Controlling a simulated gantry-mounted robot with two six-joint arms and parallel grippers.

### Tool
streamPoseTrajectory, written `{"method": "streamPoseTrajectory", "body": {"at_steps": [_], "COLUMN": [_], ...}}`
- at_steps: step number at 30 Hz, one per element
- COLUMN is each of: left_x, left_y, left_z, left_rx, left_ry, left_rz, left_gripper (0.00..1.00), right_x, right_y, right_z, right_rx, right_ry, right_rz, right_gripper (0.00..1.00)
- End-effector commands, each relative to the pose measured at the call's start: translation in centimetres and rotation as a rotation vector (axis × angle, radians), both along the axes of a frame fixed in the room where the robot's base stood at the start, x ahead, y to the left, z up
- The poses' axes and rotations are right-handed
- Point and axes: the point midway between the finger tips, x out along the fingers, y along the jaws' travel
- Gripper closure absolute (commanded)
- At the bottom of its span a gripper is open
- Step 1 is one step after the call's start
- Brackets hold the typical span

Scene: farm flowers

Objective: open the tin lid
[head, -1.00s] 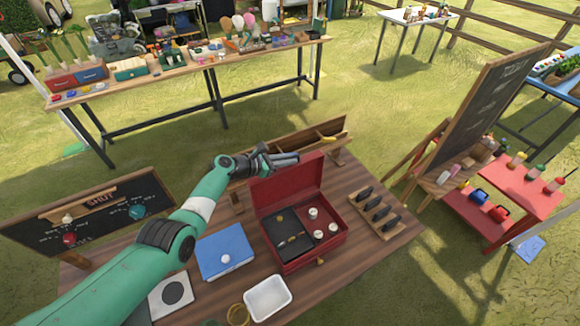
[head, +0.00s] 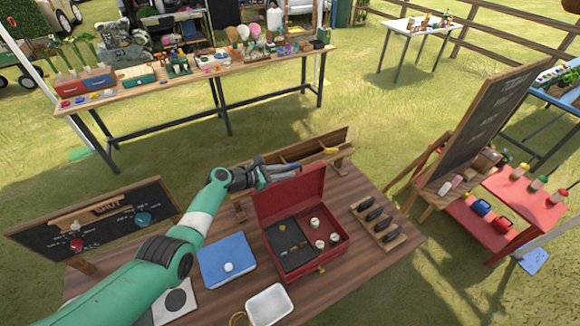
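The red tin (head: 333,254) stands on the wooden table with its lid (head: 293,203) raised at the back, roughly upright. Its inside shows, with a dark tray (head: 287,238) on the left and several white round pieces (head: 320,244) on the right. My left gripper (head: 287,172) is at the top edge of the lid, behind or above it. Its fingers look apart, with nothing clearly held. I cannot tell whether they touch the lid. My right gripper is not in view.
A blue box (head: 228,257) with a white knob sits left of the tin. A white tray (head: 270,304) is in front. A wooden rack with dark pieces (head: 375,220) stands to the right. A long wooden trough (head: 322,145) runs behind the lid.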

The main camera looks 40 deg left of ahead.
Motion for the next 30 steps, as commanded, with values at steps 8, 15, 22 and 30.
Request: {"method": "streamPoseTrajectory", "body": {"at_steps": [8,15,22,30], "left_x": [-5.9,-8.0,-8.4,-8.3], "left_y": [1.3,1.7,1.8,1.8], "left_z": [3.7,4.0,3.7,3.7], "left_rx": [-0.003,-0.003,-0.001,0.045], "left_ry": [0.003,0.004,0.0,-0.01], "left_rz": [0.005,0.002,0.001,-0.018], "left_gripper": [0.75,0.75,0.75,0.75], "right_x": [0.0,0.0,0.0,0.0], "right_y": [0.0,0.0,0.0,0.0], "right_z": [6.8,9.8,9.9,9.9], "right_rx": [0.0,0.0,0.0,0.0], "right_ry": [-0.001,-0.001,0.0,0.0], "right_rz": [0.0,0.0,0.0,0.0], "right_gripper": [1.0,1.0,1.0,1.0]}}
